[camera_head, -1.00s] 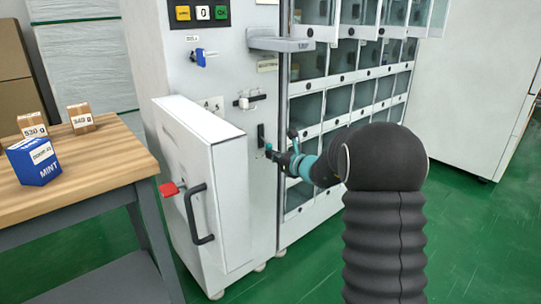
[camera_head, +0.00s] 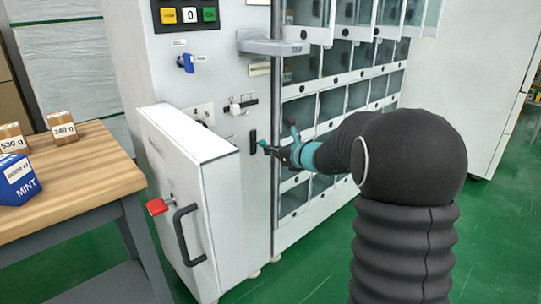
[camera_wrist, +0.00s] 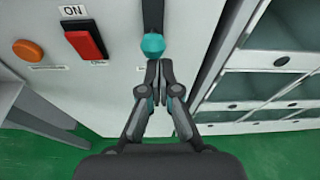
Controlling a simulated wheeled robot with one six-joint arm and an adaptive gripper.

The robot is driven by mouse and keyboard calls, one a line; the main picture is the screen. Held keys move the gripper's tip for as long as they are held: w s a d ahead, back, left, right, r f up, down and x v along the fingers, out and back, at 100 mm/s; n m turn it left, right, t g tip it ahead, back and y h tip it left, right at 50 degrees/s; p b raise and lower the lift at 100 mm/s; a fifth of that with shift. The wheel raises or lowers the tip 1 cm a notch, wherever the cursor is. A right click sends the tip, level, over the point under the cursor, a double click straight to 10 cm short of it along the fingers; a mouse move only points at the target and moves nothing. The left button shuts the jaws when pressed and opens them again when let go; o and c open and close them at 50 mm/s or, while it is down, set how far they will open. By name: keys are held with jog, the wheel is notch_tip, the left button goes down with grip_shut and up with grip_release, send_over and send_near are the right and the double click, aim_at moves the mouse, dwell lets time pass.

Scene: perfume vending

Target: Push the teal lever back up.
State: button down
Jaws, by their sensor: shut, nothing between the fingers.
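The teal lever knob (camera_head: 263,144) sticks out from a dark vertical slot (camera_head: 253,140) on the white machine's front. In the wrist view the teal knob (camera_wrist: 152,44) sits at the end of a black bar. My gripper (camera_head: 273,151) is shut and empty, with its fingers together. In the wrist view its fingertips (camera_wrist: 158,64) are just below the knob in the picture, touching it or very close; I cannot tell which.
A white door box with a black handle (camera_head: 183,235) and a red knob (camera_head: 156,206) projects left of the lever. A red ON switch (camera_wrist: 86,41) and an orange button (camera_wrist: 28,50) are nearby. Glass-fronted compartments (camera_head: 330,105) stand right. A wooden table (camera_head: 85,180) holds boxes.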

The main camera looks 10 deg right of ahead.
jog(key=shift+a+r, duration=0.1)
jog(key=shift+a, duration=0.25)
notch_tip(320, 180, down, 3)
jog(key=s+d+b, duration=0.2)
jog(key=b, duration=0.1)
jog(key=s+d+r+p, duration=0.1)
jog(key=s+r+p, duration=0.1)
jog(key=r, duration=0.8)
jog(key=shift+s+r, duration=0.15)
jog(key=shift+s, duration=0.45)
jog(key=shift+d, duration=0.1)
